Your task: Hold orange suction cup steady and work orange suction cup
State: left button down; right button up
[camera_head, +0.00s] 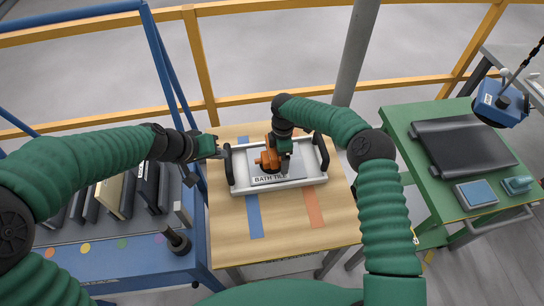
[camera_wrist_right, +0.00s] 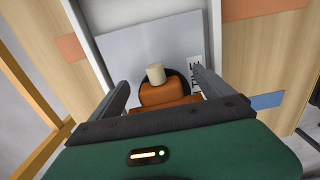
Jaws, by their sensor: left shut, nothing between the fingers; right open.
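The orange suction cup (camera_head: 265,158) stands on a grey tile in a white tray (camera_head: 237,186) labelled BATH TILE. In the right wrist view the orange suction cup (camera_wrist_right: 165,92) shows an orange body, a cream knob and a dark round base. My right gripper (camera_head: 284,156) is over the suction cup from above, and its open fingers (camera_wrist_right: 160,85) lie on either side of it. My left gripper (camera_head: 218,149) is shut and empty beside the tray's left black handle. I cannot tell whether it touches the handle.
The tray sits on a wooden table (camera_head: 285,232) with blue and orange stripes. A blue cart (camera_head: 125,262) with upright dark slabs stands at left. A green table (camera_head: 445,190) at right holds a black tray (camera_head: 462,146) and blue blocks. A blue device (camera_head: 498,103) hangs at the right.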

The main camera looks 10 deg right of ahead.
notch_tip(320, 180, up, 12)
dwell(0.3)
jog(key=shift+f, duration=0.2)
